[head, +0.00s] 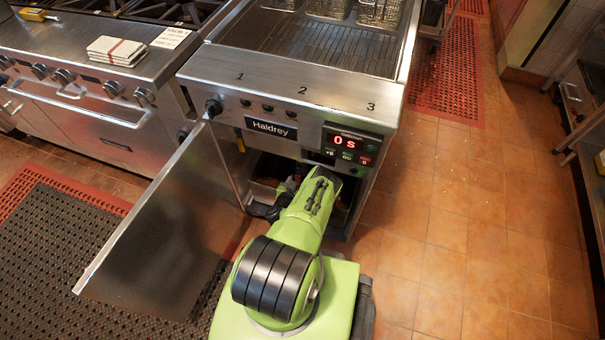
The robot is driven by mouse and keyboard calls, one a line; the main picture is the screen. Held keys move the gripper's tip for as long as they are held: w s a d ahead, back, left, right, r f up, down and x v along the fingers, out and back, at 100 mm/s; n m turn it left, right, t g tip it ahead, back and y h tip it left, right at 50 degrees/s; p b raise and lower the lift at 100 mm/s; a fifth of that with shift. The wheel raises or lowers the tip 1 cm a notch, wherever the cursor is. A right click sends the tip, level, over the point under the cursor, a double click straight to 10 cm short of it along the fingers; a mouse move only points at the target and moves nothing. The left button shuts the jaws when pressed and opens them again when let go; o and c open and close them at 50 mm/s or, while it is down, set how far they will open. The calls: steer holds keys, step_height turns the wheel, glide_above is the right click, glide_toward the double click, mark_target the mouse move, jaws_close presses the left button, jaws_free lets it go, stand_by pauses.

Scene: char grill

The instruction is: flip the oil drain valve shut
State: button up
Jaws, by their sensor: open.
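The stainless fryer (205,68) with the name plate Haldrey stands at the centre, and its front cabinet door (165,225) is swung open to the left. My green arm reaches up to the open cabinet under the control panel. Dark parts near the end of my arm show at the cabinet opening, but I cannot make out the gripper's fingers. I cannot make out the oil drain valve; my arm and the shadow cover much of the cabinet. A small yellow piece (240,140) shows under the left of the panel; I cannot tell what it is.
A lit display (343,141) reads 0 s. Fry baskets (380,12) sit at the back of the fryer. A range (75,100) stands at left with folded cloths (115,52).

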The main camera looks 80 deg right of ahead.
steer(key=shift+d, duration=0.1)
jaws_close()
steer(key=shift+s, duration=0.15)
stand_by(0.3)
